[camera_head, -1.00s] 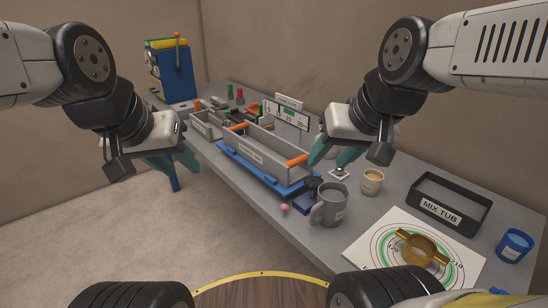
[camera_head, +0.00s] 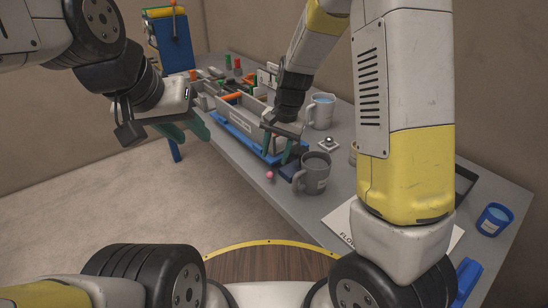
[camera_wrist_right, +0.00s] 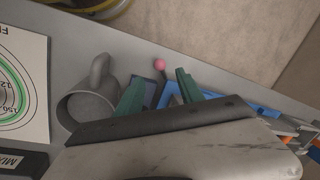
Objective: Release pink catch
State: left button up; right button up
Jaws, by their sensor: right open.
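The pink catch is a small pink ball (camera_head: 269,176) on a short dark stem at the table's front edge, by the near end of the blue tray base (camera_head: 236,140). In the right wrist view the pink ball (camera_wrist_right: 159,64) shows just beyond the gap between my fingertips. My right gripper (camera_head: 279,156) is open, pointing down above and behind the ball; its teal fingers (camera_wrist_right: 160,88) stand apart with nothing held. I cannot tell whether they touch the stem. My left gripper (camera_head: 196,138) is open and empty, in the air left of the table.
A grey mug (camera_head: 314,176) stands close beside my right gripper. A light mug (camera_head: 320,112) is behind it, and a blue cup (camera_head: 494,220) at the right. My right arm hides much of the table's right part. The floor in front is clear.

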aim_at(271, 172)
jog(key=f, duration=0.2)
jog(key=a+f, duration=0.1)
jog(key=f, duration=0.5)
jog(key=shift+w+a, duration=0.2)
jog(key=shift+w, duration=0.05)
jog(key=shift+r, duration=0.1)
grip_shut()
